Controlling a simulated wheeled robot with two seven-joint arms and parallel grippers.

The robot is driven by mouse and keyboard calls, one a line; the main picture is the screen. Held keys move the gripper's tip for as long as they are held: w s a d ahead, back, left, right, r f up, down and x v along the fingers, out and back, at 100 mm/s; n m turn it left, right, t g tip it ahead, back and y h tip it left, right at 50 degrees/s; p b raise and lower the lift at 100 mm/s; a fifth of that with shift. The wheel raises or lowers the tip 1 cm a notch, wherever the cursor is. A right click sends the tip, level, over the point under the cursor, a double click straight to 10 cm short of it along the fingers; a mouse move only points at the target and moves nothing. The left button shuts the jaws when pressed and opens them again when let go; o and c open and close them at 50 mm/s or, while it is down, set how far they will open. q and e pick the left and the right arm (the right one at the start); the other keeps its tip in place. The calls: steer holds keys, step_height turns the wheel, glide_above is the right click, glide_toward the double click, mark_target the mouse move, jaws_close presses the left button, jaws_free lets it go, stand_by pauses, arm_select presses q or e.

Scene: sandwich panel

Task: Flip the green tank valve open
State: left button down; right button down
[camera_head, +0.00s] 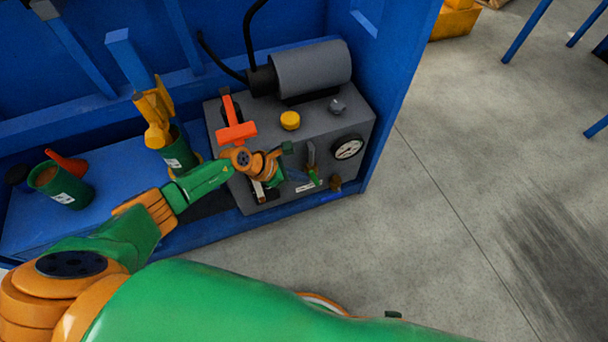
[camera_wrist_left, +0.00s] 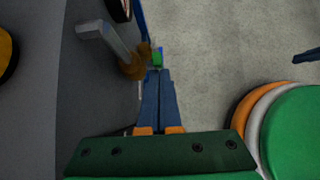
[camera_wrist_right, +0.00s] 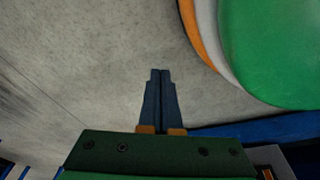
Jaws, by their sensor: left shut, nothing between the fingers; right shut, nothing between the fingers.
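The green valve handle (camera_head: 315,178) is a small green piece on the front of the grey pump unit, below the gauge. It also shows in the left wrist view as a small green patch (camera_wrist_left: 157,58) just past my left fingertips. A brass fitting (camera_wrist_left: 134,66) with a grey lever (camera_wrist_left: 102,39) is beside it. My left gripper (camera_wrist_left: 159,72) is shut and empty, with its tips close to the green piece; I cannot tell whether they touch. In the head view my wrist hides part of the unit's front. My right gripper (camera_wrist_right: 160,72) is shut and empty, over bare floor.
The grey pump unit (camera_head: 225,150) stands in a blue cabinet (camera_head: 390,90), with a gauge (camera_head: 347,148), a yellow knob (camera_head: 290,120) and an orange-red lever (camera_head: 236,132). Green holders (camera_head: 60,187) are on the left.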

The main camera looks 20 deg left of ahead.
mark_target(310, 172)
arm_select(q)
steer(key=shift+w+d+r+p, duration=0.3)
steer(key=shift+w+d+r, duration=0.4)
steer(key=shift+d, duration=0.1)
arm_select(e)
steer(key=shift+s+d+r, duration=0.1)
steer(key=shift+s+d, duration=0.3)
steer(key=shift+d, duration=0.05)
